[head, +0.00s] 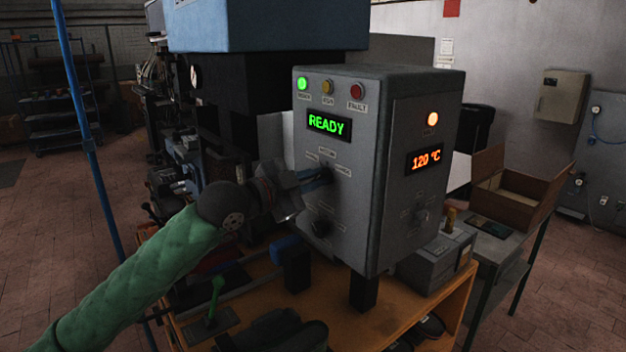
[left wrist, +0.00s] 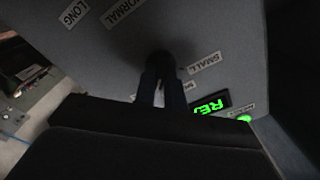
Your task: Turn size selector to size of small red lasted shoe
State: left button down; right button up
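The size selector (head: 326,174) is the upper dark knob on the front of the grey control box (head: 360,200), under the READY display. My left gripper (head: 325,176) reaches it from the left. In the left wrist view its two dark fingers (left wrist: 163,88) lie close on either side of the dark knob (left wrist: 162,62) and appear shut on it. A SMALL label (left wrist: 204,62) shows beside the knob. The direction of the knob's pointer is hidden in shadow. I cannot make out a small red lasted shoe; only a dark red patch (head: 224,268) shows beyond my arm.
A second dark knob (head: 322,228) sits below the selector. The green lamp (head: 303,84) is lit, and the side display (head: 425,159) reads 120 °C. A green-handled lever (head: 215,296) stands on the orange bench (head: 345,318). An open cardboard box (head: 515,190) stands at the right.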

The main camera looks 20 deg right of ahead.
pick_arm(q)
jog(key=shift+n, duration=0.4)
pick_arm(e)
jog(key=shift+f, duration=0.1)
pick_arm(q)
jog(key=shift+n, duration=0.7)
jog(key=shift+r+n+p, duration=0.1)
jog(key=shift+n+p, duration=0.4)
jog(key=shift+n, duration=0.8)
jog(key=shift+w+a+n+p, duration=0.15)
jog(key=shift+n+p, duration=1.7)
jog(key=shift+n, duration=1.5)
jog(key=shift+w+n+p, duration=0.15)
jog(key=shift+n+p, duration=1.65)
jog(key=shift+n, duration=1.55)
pick_arm(e)
jog(key=s+d+f, duration=0.3)
jog(key=s+f, duration=0.1)
jog(key=f, duration=0.3)
jog(key=s+d+f, duration=0.2)
jog(key=s+f, duration=0.2)
jog(key=f, duration=0.3)
jog(key=shift+d+f+t, duration=0.25)
jog(key=shift+d+t, duration=0.15)
jog(key=shift+s, duration=0.15)
